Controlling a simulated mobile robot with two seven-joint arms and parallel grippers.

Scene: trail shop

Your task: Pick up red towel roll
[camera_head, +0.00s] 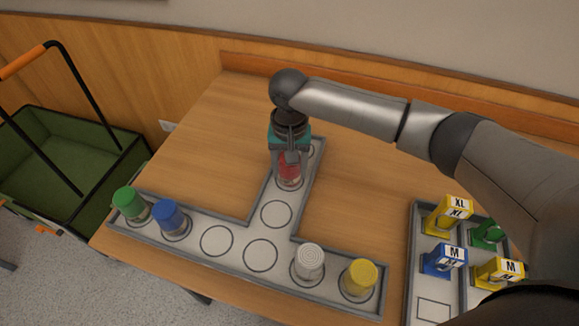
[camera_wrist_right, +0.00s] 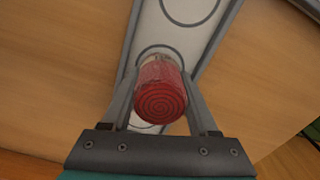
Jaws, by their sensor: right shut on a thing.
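The red towel roll (camera_head: 289,168) stands upright on the stem of the grey T-shaped tray (camera_head: 247,216) in the head view. My right gripper (camera_head: 289,178) reaches down over it from above, shut on its sides. In the right wrist view the red roll (camera_wrist_right: 160,92) sits between the two fingers (camera_wrist_right: 160,85), its spiral top facing the camera. Its base overlaps a marked circle on the tray; I cannot tell whether it touches the tray. My left gripper is not in view.
Green (camera_head: 130,203), blue (camera_head: 169,217), white (camera_head: 308,261) and yellow (camera_head: 359,277) rolls stand on the tray's crossbar. A second tray (camera_head: 411,262) at the right holds size-labelled pieces (camera_head: 449,215). A green cart (camera_head: 70,165) stands left of the table. Bare wood (camera_head: 215,140) lies left of the stem.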

